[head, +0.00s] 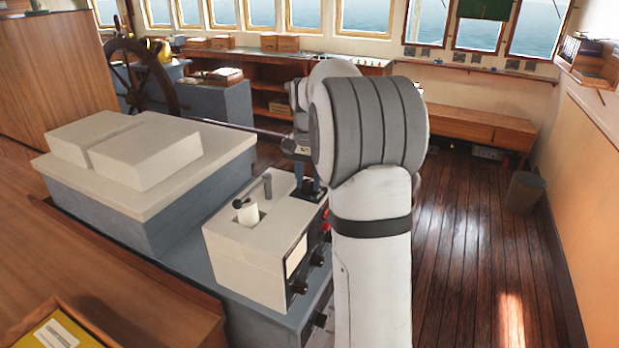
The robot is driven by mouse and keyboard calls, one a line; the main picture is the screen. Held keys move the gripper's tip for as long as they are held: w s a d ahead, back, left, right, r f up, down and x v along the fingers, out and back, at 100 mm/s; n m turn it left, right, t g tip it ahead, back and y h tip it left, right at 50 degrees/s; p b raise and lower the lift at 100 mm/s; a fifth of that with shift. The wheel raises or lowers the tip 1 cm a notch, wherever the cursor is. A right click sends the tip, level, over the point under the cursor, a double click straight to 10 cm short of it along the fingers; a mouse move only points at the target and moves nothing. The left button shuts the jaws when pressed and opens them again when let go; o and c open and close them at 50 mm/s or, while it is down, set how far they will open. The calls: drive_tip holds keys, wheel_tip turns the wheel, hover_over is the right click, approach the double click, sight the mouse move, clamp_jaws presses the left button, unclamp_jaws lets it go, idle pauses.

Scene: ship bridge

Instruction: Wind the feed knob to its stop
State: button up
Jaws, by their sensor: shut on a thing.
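My gripper (309,178) points down at the right end of the white-topped instrument box, partly hidden by my own arm. It is shut on the feed knob, at a small dark block (308,194) on the box's top edge. The knob itself is mostly hidden by the fingers, and its turn angle cannot be read.
The instrument box (240,250) has a white cylinder and grey lever (267,187) on top, and dark knobs (299,287) on its front face. A grey cabinet (150,170) adjoins it. A ship's wheel (140,75) stands behind.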

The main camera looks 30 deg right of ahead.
sight(308, 181)
drive_tip(key=m, duration=0.4)
drive_tip(key=shift+w+r+m, duration=0.15)
drive_tip(key=shift+r+m, duration=0.05)
drive_tip(key=shift+m, duration=0.1)
drive_tip(key=m, duration=0.4)
drive_tip(key=shift+m, duration=0.3)
drive_tip(key=m, duration=0.4)
drive_tip(key=shift+m, duration=2.4)
drive_tip(key=o, duration=1)
drive_tip(key=shift+f, duration=0.15)
wheel_tip(308, 181, up, 8)
drive_tip(key=shift+f+b, duration=0.1)
drive_tip(key=shift+b, duration=0.2)
